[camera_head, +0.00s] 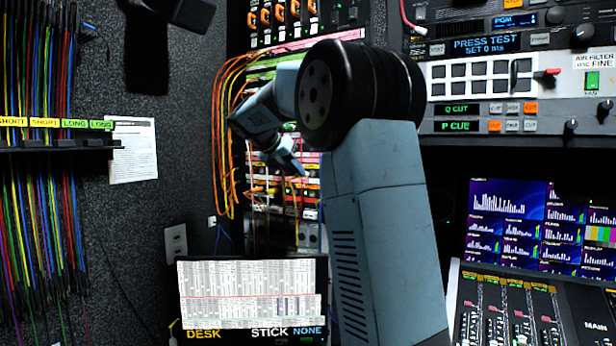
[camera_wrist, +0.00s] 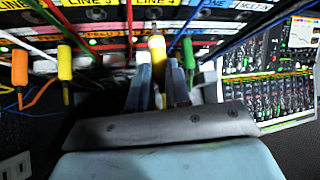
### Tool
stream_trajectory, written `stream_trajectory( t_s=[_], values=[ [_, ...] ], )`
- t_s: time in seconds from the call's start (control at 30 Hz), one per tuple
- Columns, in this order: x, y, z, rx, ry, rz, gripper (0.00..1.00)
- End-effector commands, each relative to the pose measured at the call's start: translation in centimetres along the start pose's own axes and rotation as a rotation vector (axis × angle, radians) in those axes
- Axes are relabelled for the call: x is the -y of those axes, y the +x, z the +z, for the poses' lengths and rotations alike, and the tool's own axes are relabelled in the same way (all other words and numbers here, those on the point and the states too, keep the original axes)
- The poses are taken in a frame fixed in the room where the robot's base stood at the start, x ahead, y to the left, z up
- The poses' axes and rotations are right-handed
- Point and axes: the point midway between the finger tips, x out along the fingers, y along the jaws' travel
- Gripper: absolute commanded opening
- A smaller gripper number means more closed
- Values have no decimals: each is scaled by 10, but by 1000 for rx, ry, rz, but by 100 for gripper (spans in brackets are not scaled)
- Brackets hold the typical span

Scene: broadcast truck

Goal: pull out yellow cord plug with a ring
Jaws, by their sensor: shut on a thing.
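My gripper (camera_wrist: 163,78) is shut on the yellow cord plug (camera_wrist: 157,50) in the wrist view. The plug stands between the two blue-grey fingers, with its upper end and a pale band near the top showing above them. Its lower part is partly hidden by the fingers. I cannot tell clearly whether its tip is in a socket. In the head view my gripper (camera_head: 288,160) is at the patch panel (camera_head: 308,215), and the plug is too small or hidden to make out there.
In the wrist view a yellow-green plug (camera_wrist: 64,62) and an orange plug (camera_wrist: 20,68) are to the left, with red, green and blue cords around. A bundle of orange and yellow cords (camera_head: 225,130) hangs left of my gripper.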

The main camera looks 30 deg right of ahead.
Motion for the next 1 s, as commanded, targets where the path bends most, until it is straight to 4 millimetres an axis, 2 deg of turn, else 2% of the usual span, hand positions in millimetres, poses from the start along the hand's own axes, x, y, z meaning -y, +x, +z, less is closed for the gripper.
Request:
stream_trajectory(
  t_s=[0.37,1.0],
  values=[
    [0,-2,-1,0,0,0,0],
    [0,-16,-16,1,-1,1,0]
  ],
)
